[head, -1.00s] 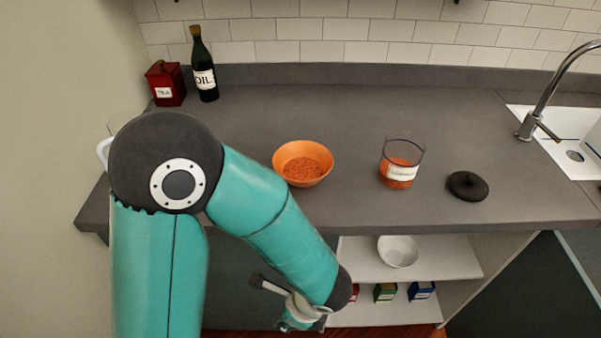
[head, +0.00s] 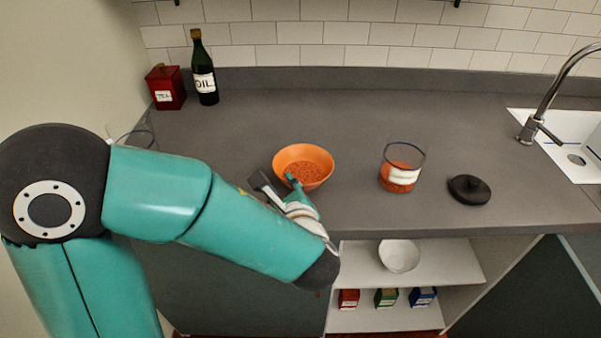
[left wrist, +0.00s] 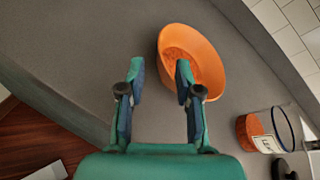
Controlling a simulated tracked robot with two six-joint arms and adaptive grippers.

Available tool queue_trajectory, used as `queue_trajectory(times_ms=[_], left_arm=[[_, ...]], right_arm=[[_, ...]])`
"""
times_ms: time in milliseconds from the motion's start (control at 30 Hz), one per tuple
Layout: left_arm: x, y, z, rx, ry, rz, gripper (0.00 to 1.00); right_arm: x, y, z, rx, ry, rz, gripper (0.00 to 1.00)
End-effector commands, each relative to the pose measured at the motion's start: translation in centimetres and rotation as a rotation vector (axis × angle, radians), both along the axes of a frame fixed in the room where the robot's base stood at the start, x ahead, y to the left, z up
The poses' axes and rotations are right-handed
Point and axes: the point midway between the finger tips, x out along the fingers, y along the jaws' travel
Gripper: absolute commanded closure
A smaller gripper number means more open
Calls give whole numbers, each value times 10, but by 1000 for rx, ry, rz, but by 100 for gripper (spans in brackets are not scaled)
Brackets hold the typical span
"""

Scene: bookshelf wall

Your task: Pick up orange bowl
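The orange bowl (head: 303,156) stands upright on the grey counter, with orange contents inside. It also shows in the left wrist view (left wrist: 209,58). My left gripper (head: 277,181) is at the bowl's near side in the head view. In the left wrist view my left gripper (left wrist: 160,72) is open, with its fingers spread apart and nothing between them. One finger overlaps the bowl's near rim and contents; the other is over bare counter. I cannot tell whether the finger touches the bowl. My right gripper is not in view.
A glass jar (head: 402,167) with orange contents and a black lid (head: 469,189) are right of the bowl. An oil bottle (head: 204,70) and red tea tin (head: 165,87) stand at the back left. A clear glass (head: 136,138) is behind my arm. The sink (head: 572,140) is far right.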

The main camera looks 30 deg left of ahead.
Motion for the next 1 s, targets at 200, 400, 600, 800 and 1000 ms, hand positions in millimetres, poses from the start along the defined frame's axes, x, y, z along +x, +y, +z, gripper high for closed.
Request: queue_trajectory(times_ms=[200,400,600,800,1000], left_arm=[[16,16,-8,0,1,2,66],[24,26,-11,-1,2,3,66],[42,46,-19,-1,3,4,66],[50,54,-24,-1,0,2,66],[50,54,-24,-1,0,1,71]], right_arm=[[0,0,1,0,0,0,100],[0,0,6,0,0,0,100],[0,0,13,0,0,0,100],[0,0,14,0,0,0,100],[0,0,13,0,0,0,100]])
